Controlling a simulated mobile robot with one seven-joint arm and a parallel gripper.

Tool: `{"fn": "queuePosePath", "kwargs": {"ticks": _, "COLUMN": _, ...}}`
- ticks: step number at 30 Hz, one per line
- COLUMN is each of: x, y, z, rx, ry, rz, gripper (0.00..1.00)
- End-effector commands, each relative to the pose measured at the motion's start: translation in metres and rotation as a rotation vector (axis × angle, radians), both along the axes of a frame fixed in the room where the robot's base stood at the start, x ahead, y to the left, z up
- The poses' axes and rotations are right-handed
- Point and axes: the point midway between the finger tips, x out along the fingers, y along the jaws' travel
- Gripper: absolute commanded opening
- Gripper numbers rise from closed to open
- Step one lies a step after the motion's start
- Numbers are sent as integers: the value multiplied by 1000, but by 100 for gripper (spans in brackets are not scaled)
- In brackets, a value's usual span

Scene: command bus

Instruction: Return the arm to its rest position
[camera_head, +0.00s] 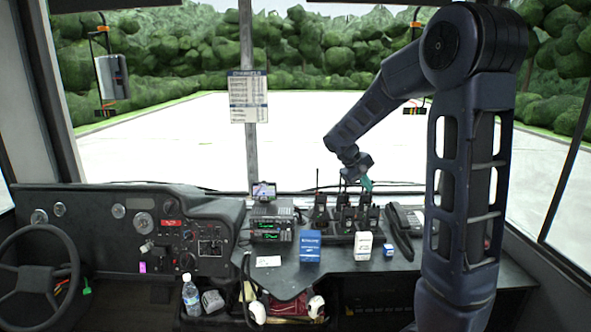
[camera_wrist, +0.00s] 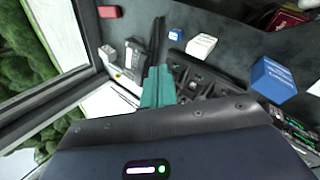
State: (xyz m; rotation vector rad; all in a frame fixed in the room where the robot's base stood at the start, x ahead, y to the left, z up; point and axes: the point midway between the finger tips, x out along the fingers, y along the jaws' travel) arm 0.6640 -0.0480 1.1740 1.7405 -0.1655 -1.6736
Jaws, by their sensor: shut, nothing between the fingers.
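My arm reaches from the right side out over the dashboard in the head view. My gripper (camera_head: 367,184) hangs at its end, above the row of handheld radios (camera_head: 345,218) in their charger. In the wrist view the teal fingers of my gripper (camera_wrist: 158,86) are shut together with nothing between them. Behind them the charger (camera_wrist: 196,80) shows partly hidden by the fingers and my wrist housing. I cannot tell the exact gap between the fingertips and the radios.
A desk phone (camera_head: 405,219) stands right of the radios. A blue box (camera_head: 310,245), a white box (camera_head: 363,246) and a small blue box (camera_head: 388,250) stand in front. A radio set (camera_head: 271,225) is to the left. The windshield lies behind; a sign (camera_head: 248,97) hangs at its divider.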

Motion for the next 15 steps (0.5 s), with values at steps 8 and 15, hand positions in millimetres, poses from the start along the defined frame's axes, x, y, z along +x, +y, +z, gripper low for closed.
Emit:
{"fn": "queuePosePath", "kwargs": {"ticks": 8, "x": -68, "y": -30, "z": 26, "rx": 191, "ry": -42, "rz": -91, "gripper": 0}}
{"fn": "queuePosePath", "kwargs": {"ticks": 15, "x": -126, "y": -42, "z": 42, "rx": 337, "ry": -94, "rz": -151, "gripper": 0}}
